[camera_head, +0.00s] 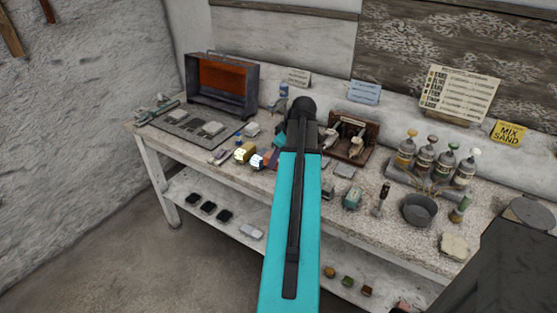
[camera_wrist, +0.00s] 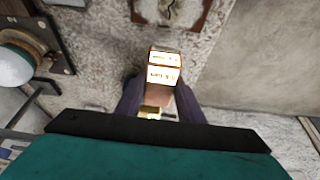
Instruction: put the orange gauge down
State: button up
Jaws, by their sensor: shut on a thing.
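The orange gauge (camera_wrist: 163,76), a small block with bright, glowing-looking labelled faces and orange-brown edges, sits between the purple fingers of my gripper (camera_wrist: 160,100) in the wrist view. The gripper is shut on it. In the head view my gripper (camera_head: 267,159) is near the front edge of the workbench (camera_head: 390,187), left of my teal arm. A bright yellow-gold block (camera_head: 244,152) shows beside it there. I cannot tell whether the gauge touches the bench top. The lower part of the gauge is hidden by the fingers.
A dark open case (camera_head: 222,85) stands at the back left, with a grey panel (camera_head: 189,131) before it. A lower shelf (camera_head: 180,195) holds small blocks.

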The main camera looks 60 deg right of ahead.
jog(key=shift+w+d+f, duration=0.1)
jog(key=shift+w+d, duration=0.15)
jog(key=shift+d, duration=0.2)
jog(key=shift+w+d, duration=0.2)
jog(key=shift+d, duration=0.25)
jog(key=shift+w+d+p, duration=0.25)
jog(key=shift+d+p, duration=0.05)
jog(key=shift+d, duration=0.2)
jog(key=shift+s+a+f+p, duration=0.1)
jog(key=shift+f+p, duration=0.25)
jog(key=shift+f, duration=1.45)
jog(key=shift+f, duration=0.1)
jog(key=o, duration=1)
jog(key=shift+c, duration=0.2)
jog(key=shift+r, duration=0.2)
jog(key=b+v, duration=0.1)
jog(key=v, duration=1)
jog(key=shift+s+r+b, duration=0.15)
jog(key=shift+r+b, duration=0.2)
jog(key=shift+r, duration=0.05)
